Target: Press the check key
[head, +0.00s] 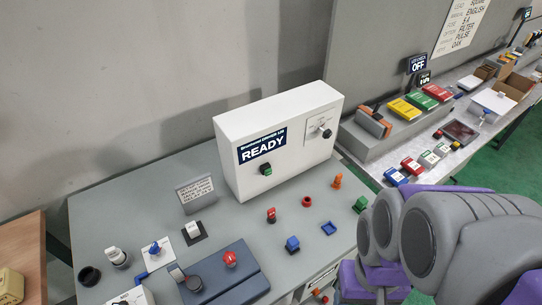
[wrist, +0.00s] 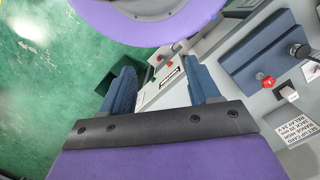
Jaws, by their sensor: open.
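No key is clearly labelled check at this size. A small dark sign (head: 418,63) on the right bench reads OFF, with smaller text above it that seems to include "CHECK". A white machine box (head: 300,165) shows READY on a dark display (head: 262,146). A green-and-black control (head: 266,169) sits on its front, and a panel with a dark knob (head: 326,133) is on its right. My gripper (wrist: 163,85) is open in the wrist view, its blue fingers apart with nothing held. In the head view my arm fills the lower right and the fingers are hidden.
The grey table (head: 135,200) carries a red knob (head: 230,259) on a blue-grey block, a blue block (head: 292,244) and other small parts. The right bench holds yellow (head: 403,109), green and red boxes. Green floor (wrist: 40,80) lies left in the wrist view.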

